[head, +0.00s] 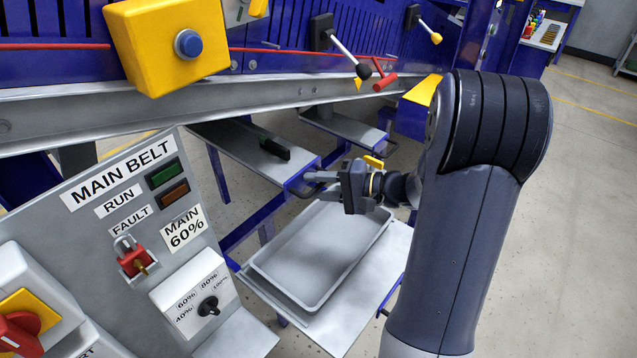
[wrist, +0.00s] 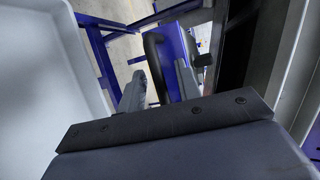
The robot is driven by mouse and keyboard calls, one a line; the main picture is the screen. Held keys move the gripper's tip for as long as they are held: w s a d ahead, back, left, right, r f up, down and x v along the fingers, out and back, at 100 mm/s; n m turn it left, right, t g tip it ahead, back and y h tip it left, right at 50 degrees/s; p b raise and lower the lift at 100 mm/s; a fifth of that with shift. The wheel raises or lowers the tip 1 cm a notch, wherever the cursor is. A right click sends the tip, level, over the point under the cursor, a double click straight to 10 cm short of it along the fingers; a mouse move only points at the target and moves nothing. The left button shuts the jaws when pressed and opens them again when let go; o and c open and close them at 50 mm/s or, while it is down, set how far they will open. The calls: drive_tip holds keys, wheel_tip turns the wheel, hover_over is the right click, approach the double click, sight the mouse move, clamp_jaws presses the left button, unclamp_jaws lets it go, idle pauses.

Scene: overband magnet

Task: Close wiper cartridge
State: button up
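The wiper cartridge appears to be the grey drawer-like plate (head: 240,143) with a blue front edge, standing out from under the belt frame. A dark green and black block lies on it. A black loop handle (head: 303,191) is on its front; it also shows in the wrist view (wrist: 154,58). My gripper (head: 308,181) is at this front edge. In the wrist view my gripper (wrist: 160,88) has its two grey fingers apart, with the handle and blue front between or just beyond them. Whether a finger touches the handle is unclear.
A grey tray (head: 262,269) sits on a shelf below my gripper. A second grey plate (head: 345,128) stands out to the right. The control panel (head: 125,205) is at the left front. A yellow box with a blue button (head: 165,45) is above. Open floor lies right.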

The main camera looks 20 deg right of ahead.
drive_tip(key=shift+a, duration=0.1)
drive_tip(key=shift+c, duration=0.5)
clamp_jaws()
